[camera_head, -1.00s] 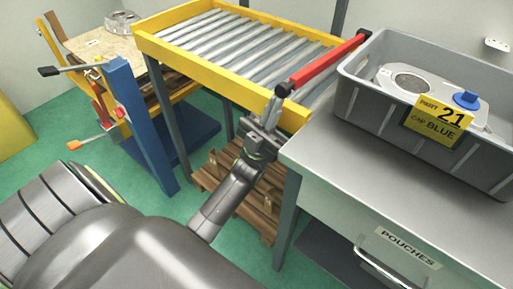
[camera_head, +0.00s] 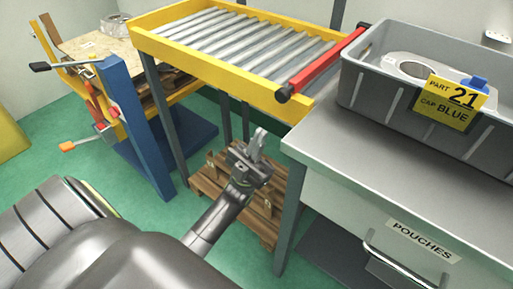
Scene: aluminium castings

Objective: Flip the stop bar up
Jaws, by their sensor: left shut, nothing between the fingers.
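The red stop bar (camera_head: 322,63) runs along the right end of the roller conveyor (camera_head: 225,40). Its near end has a black knob (camera_head: 283,95) beside the yellow front rail, and its far end is near the grey bin. The bar looks low, about level with the rail. My left gripper (camera_head: 259,140) is shut and empty, below and slightly left of the knob, apart from it and in front of the conveyor. My right gripper is not in view.
A grey bench (camera_head: 400,150) with a drawer stands close on the right, bearing a grey bin (camera_head: 375,95) labelled part 21. A wooden pallet (camera_head: 215,185) lies under the conveyor. A blue post (camera_head: 135,130) stands left. Green floor is open between.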

